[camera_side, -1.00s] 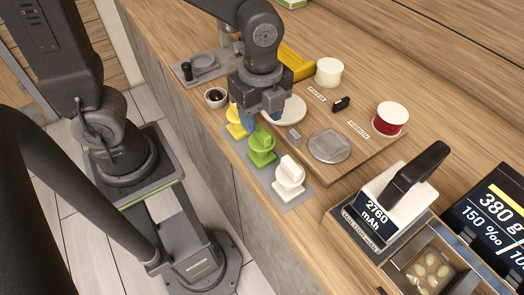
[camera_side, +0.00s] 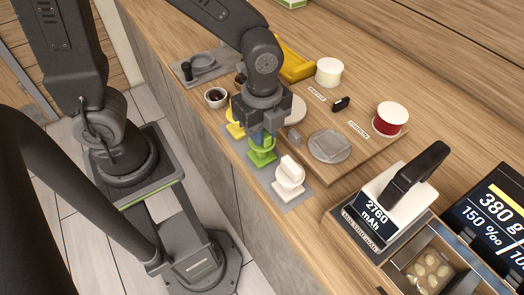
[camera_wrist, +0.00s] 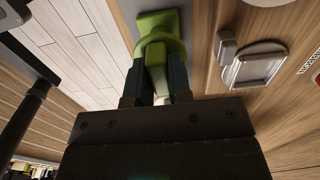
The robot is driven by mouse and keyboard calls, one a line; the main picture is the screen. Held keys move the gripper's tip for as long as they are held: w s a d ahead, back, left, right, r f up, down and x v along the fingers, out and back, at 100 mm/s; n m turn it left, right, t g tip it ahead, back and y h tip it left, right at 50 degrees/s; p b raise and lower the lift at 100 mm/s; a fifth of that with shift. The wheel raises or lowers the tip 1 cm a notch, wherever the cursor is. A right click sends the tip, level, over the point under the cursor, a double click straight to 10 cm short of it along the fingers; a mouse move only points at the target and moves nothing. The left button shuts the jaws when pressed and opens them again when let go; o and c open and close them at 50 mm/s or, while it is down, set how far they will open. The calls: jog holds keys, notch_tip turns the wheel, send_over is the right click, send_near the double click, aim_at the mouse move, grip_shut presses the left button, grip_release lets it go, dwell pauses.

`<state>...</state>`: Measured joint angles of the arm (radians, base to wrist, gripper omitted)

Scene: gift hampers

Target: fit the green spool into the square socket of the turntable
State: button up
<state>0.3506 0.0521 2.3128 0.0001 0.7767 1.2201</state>
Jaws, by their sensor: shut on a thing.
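The green spool (camera_side: 262,158) stands on a grey strip, between a yellow spool (camera_side: 234,130) and a white spool (camera_side: 289,178). My gripper (camera_side: 262,138) points down over the green spool, its fingers closed on the upper part. In the wrist view the green spool (camera_wrist: 157,45) shows between both fingers (camera_wrist: 158,85); its flange and base are seen beyond them. A silver round piece (camera_side: 330,146) lies on the wooden board and shows in the wrist view (camera_wrist: 257,68). A pale round plate (camera_side: 295,110) is partly hidden behind my gripper.
The wooden board (camera_side: 352,165) also bears a small grey block (camera_side: 294,136), a black piece (camera_side: 340,104), a white tub (camera_side: 328,72) and a red-and-white spool (camera_side: 389,119). A battery display (camera_side: 380,213) stands at right.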

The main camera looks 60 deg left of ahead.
grip_shut()
notch_tip(320, 180, up, 10)
jog(key=w, duration=0.1)
jog(key=w+d, duration=0.7)
jog(key=w, duration=0.5)
jog(key=shift+r, duration=0.45)
jog(key=shift+f, duration=2.95)
jog(key=shift+f, duration=1.1)
